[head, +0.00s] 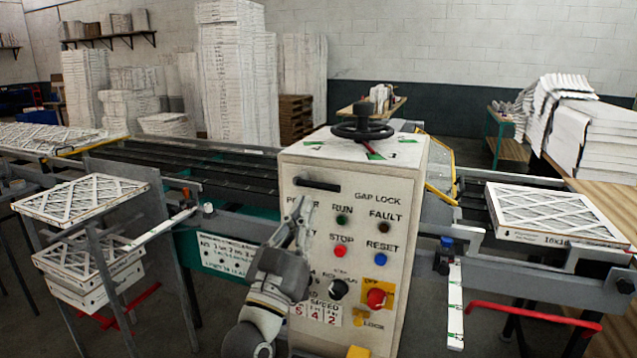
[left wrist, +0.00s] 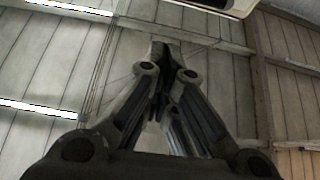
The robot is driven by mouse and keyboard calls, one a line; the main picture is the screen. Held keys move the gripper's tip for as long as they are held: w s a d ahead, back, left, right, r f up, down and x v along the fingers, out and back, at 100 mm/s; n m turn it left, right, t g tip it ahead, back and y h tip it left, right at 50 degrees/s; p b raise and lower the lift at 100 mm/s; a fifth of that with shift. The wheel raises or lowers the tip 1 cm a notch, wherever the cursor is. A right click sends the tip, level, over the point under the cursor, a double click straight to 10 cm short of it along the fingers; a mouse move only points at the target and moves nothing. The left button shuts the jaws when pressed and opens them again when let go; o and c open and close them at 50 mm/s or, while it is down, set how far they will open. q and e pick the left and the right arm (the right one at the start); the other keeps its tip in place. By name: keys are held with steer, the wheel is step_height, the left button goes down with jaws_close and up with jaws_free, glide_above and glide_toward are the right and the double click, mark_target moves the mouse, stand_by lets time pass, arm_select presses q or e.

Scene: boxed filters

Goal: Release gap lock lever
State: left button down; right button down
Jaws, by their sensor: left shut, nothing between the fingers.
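The control box (head: 405,185) stands in the middle of the head view, with a GAP LOCK label on its upper face. A black lever (head: 317,185) lies nearly level to the left of that label. My left gripper (head: 305,205) points upward in front of the box's left side, with its fingertips a little below the lever. Its fingers are together and empty; whether they touch the box or lever is unclear. In the left wrist view the closed fingers (left wrist: 163,60) point toward the ceiling. My right gripper is not in view.
A black handwheel (head: 364,130) sits on top of the box. The panel has buttons, a black knob (head: 338,289) and a red stop button (head: 376,297). Boxed filters lie on a stand (head: 85,198) at left and on the right conveyor (head: 550,213).

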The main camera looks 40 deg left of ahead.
arm_select(q)
steer(key=shift+s+a+r+y, duration=0.25)
steer(key=shift+a+r+y, duration=0.05)
steer(key=shift+r, duration=0.15)
step_height(320, 180, up, 6)
steer(key=p, duration=0.5)
glide_above(319, 183)
steer(key=s+d, duration=0.2)
steer(key=s, duration=0.1)
steer(key=shift+w+a+f+b, duration=0.15)
steer(key=shift+f+b, duration=0.15)
steer(key=shift+f, duration=1.9)
